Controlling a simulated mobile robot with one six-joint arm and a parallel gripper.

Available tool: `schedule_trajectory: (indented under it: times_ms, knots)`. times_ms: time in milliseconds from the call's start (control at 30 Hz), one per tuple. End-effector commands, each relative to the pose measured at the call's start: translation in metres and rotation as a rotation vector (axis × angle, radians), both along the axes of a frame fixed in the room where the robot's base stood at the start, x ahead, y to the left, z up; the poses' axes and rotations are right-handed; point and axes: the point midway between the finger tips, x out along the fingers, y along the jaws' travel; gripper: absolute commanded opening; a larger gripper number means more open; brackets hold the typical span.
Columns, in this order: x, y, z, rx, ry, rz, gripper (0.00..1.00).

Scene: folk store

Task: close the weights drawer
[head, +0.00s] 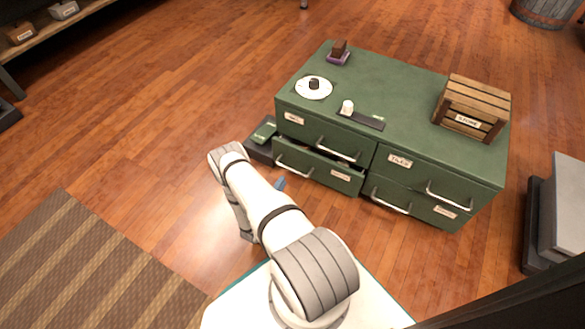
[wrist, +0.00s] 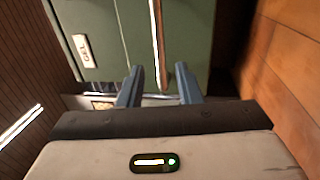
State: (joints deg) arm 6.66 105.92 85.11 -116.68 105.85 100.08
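A green cabinet (head: 400,90) has several drawers. Its lower left drawer (head: 320,172) is pulled partway out, with a metal handle (head: 294,168) and a small label too small to read. The other drawers look shut. My gripper has one blue fingertip showing in the head view (head: 281,184), just in front of the open drawer; the rest is hidden behind my arm. In the wrist view my gripper (wrist: 160,90) is open, its blue fingers apart. A green front with a label (wrist: 82,50) and a long metal bar (wrist: 157,40) lie beyond them; I cannot tell whether they touch.
A wooden crate (head: 472,107), a white plate (head: 314,88), a white cup (head: 347,107) and a purple-based block (head: 339,53) stand on the cabinet. A dark tray (head: 258,152) lies left of it. A grey box (head: 565,205) stands right. A striped rug (head: 90,260) covers the floor at left.

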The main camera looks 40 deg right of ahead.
Motion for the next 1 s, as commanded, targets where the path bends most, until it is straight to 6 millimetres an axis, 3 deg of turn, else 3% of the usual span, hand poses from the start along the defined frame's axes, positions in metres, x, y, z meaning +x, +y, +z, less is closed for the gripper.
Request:
schedule_trajectory:
  times_ms: [500,867,1000]
  knots:
    - [0.025,-0.063,0.010,0.000,-0.003,0.002,0.32]
    - [0.028,-0.069,0.014,-0.001,-0.001,0.003,0.32]
    - [0.028,-0.068,0.014,0.000,0.000,0.003,0.21]
